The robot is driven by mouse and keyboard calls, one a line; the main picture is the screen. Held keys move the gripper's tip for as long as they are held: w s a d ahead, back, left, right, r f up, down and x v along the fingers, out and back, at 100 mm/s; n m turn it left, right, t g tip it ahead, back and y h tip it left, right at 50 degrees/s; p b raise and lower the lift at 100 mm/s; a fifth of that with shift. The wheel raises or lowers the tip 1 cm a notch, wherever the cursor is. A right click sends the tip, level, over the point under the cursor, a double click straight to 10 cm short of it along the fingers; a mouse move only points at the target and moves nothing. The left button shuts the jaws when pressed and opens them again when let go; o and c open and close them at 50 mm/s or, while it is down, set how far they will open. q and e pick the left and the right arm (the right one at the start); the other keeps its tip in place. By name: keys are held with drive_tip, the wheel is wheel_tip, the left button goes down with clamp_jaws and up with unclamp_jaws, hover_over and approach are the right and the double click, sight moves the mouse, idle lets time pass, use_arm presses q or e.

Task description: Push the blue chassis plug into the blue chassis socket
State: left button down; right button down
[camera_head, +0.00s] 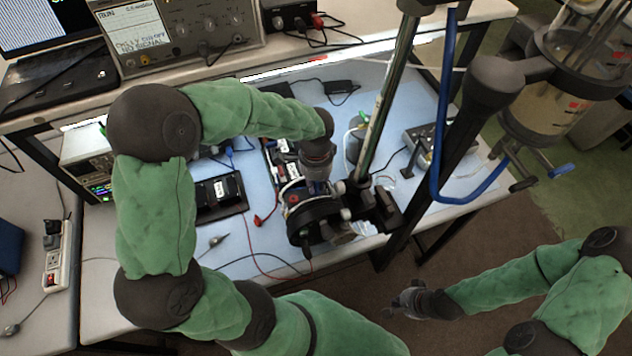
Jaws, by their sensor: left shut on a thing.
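My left arm reaches in from the left and bends down over the workbench. My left gripper (318,180) points down above a round black device (314,216) at the bench's front edge. It is shut on a small blue piece, which looks like the blue chassis plug (318,188), mostly hidden by the fingers. I cannot tell whether the plug touches the device. The blue chassis socket cannot be made out. My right gripper (405,300) hangs at lower right, off the bench, pointing left. It is too small and dark to tell whether it is open.
The pale blue bench mat (262,238) holds black modules (218,195), loose red and black leads, and an instrument box (425,145) at right. A slanted metal pole (388,95) and a thick blue hose (437,150) stand right of the gripper. Instruments line the shelf (180,35).

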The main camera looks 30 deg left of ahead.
use_arm(q)
drive_tip(key=shift+f+b, duration=0.4)
drive_tip(key=shift+f, duration=0.2)
idle(0.7)
drive_tip(key=c, duration=1.1)
unclamp_jaws()
drive_tip(key=shift+o, duration=0.2)
wheel_tip(320, 180, up, 12)
drive_tip(key=shift+r, duration=0.1)
